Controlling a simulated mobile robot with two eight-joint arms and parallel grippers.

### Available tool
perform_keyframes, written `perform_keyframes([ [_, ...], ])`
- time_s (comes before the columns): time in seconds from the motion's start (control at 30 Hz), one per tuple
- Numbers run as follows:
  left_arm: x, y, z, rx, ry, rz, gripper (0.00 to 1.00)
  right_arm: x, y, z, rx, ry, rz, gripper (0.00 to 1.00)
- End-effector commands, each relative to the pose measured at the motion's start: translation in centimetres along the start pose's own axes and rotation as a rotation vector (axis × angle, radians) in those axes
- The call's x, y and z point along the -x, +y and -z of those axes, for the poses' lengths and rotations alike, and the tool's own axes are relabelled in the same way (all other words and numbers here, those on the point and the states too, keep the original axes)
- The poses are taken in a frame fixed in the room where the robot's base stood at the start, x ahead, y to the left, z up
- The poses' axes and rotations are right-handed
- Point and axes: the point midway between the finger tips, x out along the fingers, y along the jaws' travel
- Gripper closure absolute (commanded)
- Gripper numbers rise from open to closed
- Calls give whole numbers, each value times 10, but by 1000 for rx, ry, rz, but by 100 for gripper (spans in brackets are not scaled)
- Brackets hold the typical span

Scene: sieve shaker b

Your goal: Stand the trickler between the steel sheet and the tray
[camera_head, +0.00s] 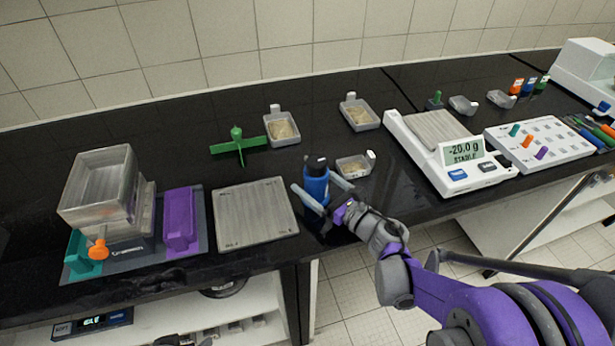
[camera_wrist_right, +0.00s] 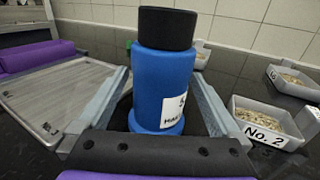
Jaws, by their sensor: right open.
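The trickler (camera_head: 316,190), a blue cylinder with a black cap and a white label, stands upright on the black bench. It also shows in the right wrist view (camera_wrist_right: 165,80). It is between the steel sheet (camera_head: 255,213) on the left and the tray (camera_head: 367,170) labelled No. 2 on the right. In the right wrist view the sheet (camera_wrist_right: 55,95) and tray (camera_wrist_right: 270,134) lie on either side. My right gripper (camera_head: 313,181) is open, with one finger on each side of the trickler. Contact with the fingers cannot be made out. My left gripper is not in view.
Left of the sheet are a purple block (camera_head: 181,220) and a clear sieve box (camera_head: 100,190). Behind are a green cross-shaped piece (camera_head: 238,147) and two more trays (camera_head: 282,140) (camera_head: 360,125). A balance (camera_head: 460,172) stands to the right. Bare bench lies behind the trickler.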

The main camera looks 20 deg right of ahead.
Motion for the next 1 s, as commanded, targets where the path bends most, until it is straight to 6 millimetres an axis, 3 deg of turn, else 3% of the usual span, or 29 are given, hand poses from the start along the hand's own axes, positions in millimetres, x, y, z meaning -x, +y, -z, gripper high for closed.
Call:
perform_keyframes([
  [0.2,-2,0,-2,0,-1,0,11,50,-1,1,1,1,5,0],
  [0.4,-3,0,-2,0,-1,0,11,81,-1,0,0,0,3,0],
  [0.6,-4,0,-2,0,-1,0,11,92,0,0,0,0,1,0],
  [1.0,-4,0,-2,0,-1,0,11,92,0,0,0,0,0,0],
])
